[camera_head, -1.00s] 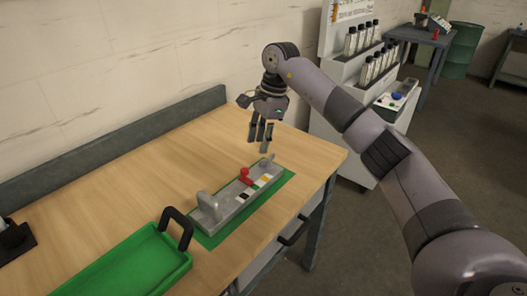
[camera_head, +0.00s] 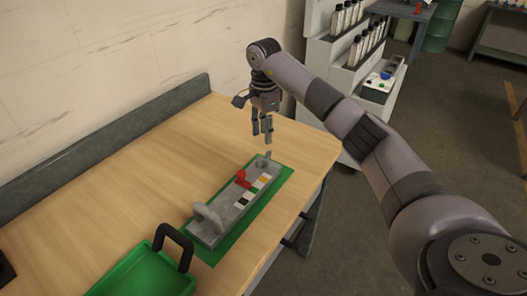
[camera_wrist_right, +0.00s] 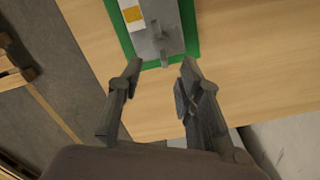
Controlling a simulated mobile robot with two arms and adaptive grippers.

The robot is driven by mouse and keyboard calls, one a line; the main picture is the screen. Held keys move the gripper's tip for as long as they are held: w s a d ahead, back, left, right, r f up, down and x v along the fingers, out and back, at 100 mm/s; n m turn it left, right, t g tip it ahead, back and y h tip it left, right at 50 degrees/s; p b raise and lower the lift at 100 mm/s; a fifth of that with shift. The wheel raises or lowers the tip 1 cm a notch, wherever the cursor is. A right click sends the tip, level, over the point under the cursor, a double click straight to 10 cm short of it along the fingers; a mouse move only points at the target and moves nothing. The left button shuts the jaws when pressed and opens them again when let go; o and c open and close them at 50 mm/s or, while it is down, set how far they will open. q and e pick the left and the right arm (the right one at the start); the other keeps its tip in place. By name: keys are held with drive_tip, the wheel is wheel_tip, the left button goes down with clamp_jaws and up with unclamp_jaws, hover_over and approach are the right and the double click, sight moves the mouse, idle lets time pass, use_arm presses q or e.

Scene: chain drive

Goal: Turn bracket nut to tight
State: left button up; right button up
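A long grey fixture (camera_head: 222,215) lies on a green mat (camera_head: 250,224) near the table's right edge. It has a small upright grey lever-like part (camera_head: 266,157) at its far end, possibly the bracket nut, a red knob (camera_head: 242,178) and a large grey loop at the near end. My right gripper (camera_head: 262,140) points down just above the far end, apart from it. In the right wrist view, my right gripper (camera_wrist_right: 160,76) is open and empty, with the grey part (camera_wrist_right: 160,38) ahead between the finger lines. My left gripper is out of view.
A green tray (camera_head: 122,285) with a black handle (camera_head: 172,240) stands at the near side of the wooden table (camera_head: 130,165). A raised dark ledge (camera_head: 100,145) runs along the wall. A grey rack with bottles (camera_head: 345,60) stands beyond the table. The table's middle is clear.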

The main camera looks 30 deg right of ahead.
sight(264, 159)
wheel_tip(264, 159, down, 8)
drive_tip(key=shift+r+p, duration=0.15)
drive_tip(key=shift+p, duration=0.65)
drive_tip(key=shift+f, duration=0.55)
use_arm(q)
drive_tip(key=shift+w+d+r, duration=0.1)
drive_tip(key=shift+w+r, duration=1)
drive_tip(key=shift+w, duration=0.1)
use_arm(e)
clamp_jaws()
